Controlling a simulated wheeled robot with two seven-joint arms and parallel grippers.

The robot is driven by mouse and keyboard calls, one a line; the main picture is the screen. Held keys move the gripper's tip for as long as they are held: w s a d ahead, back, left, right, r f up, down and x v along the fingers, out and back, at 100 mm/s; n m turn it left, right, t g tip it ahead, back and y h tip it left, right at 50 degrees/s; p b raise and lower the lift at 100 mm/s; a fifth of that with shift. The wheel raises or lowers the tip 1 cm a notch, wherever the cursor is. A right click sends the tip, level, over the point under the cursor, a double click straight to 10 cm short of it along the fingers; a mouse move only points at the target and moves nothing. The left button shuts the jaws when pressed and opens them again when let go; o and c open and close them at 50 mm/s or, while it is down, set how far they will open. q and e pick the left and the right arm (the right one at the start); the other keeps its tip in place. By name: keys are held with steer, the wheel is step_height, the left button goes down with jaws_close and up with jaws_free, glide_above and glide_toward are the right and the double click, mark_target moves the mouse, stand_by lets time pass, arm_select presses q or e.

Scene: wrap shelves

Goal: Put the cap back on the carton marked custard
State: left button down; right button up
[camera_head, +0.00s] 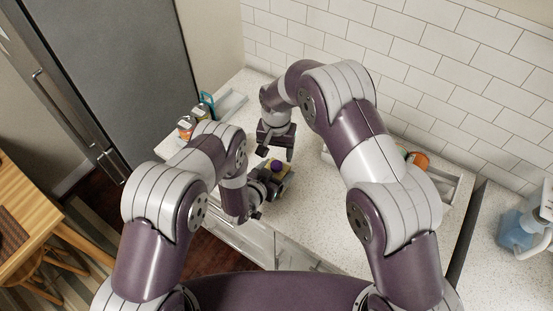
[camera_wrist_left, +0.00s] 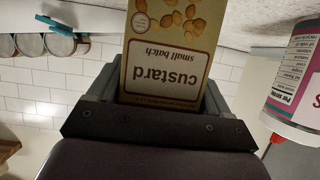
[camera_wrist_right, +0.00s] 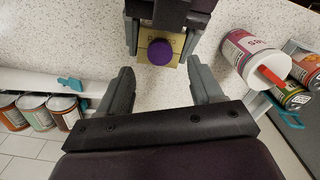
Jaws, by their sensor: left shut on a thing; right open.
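The custard carton (camera_wrist_left: 178,62), yellow with a white label, shows upside down in the left wrist view. My left gripper (camera_head: 268,184) is shut on it above the counter. A round purple cap (camera_wrist_right: 160,51) sits at the carton's top face, and it also shows in the head view (camera_head: 277,166). I cannot tell whether it is fully seated. My right gripper (camera_head: 275,153) is open and empty, just above and behind the carton. In the right wrist view its fingers (camera_wrist_right: 162,88) are spread on either side, short of the cap.
A white and pink canister (camera_wrist_right: 243,57) lies or stands near the carton. Several cans (camera_wrist_right: 36,113) stand on one side and others (camera_wrist_right: 303,70) in a grey rack on the other. A blue jug (camera_head: 521,228) is at far right. The middle counter (camera_head: 325,215) is clear.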

step_height(320, 180, up, 7)
stand_by(0.3)
arm_select(q)
jaws_free()
steer(key=shift+s+a, duration=0.1)
arm_select(e)
steer(key=shift+f, duration=0.15)
arm_select(q)
steer(key=b+v, duration=0.3)
steer(key=v, duration=0.9)
steer(key=shift+r+b, duration=0.2)
steer(key=shift+b, duration=0.15)
arm_select(e)
step_height(320, 180, down, 4)
steer(key=shift+r, duration=0.25)
arm_select(q)
steer(key=shift+s, duration=0.1)
